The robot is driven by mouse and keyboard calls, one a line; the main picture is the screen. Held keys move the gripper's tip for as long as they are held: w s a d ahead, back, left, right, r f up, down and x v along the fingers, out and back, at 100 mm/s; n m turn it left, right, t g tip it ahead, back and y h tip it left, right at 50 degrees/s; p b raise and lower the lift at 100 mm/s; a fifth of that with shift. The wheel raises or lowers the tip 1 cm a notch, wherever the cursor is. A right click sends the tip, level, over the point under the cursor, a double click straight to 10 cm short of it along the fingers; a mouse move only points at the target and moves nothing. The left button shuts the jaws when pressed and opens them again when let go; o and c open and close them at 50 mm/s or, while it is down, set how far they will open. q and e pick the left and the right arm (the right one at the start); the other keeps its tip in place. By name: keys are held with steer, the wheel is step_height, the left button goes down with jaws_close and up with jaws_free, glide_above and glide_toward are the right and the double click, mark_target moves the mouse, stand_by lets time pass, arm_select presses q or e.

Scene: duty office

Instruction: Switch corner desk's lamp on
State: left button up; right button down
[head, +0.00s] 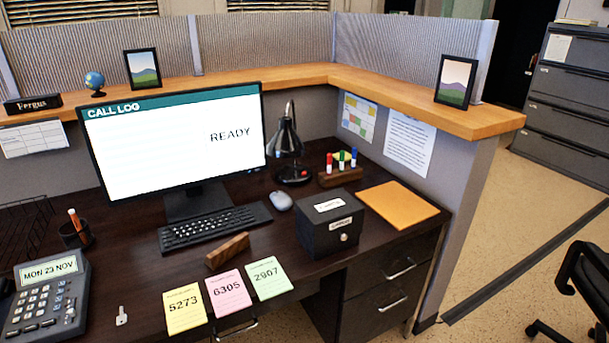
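A black desk lamp (286,138) stands at the back of the dark corner desk (150,262), just right of the monitor. Its shade points down over a round black base (294,175), on which a small red spot shows. I see no clear glow from the lamp; the inside of the shade is hidden. Neither of my grippers is in view.
A monitor (175,140) and keyboard (215,227) stand left of the lamp. A marker holder (340,177), mouse (281,201), black box (330,225) and orange folder (397,205) lie around it. Sticky notes (228,293), a key (121,316) and phone (45,295) are near the front.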

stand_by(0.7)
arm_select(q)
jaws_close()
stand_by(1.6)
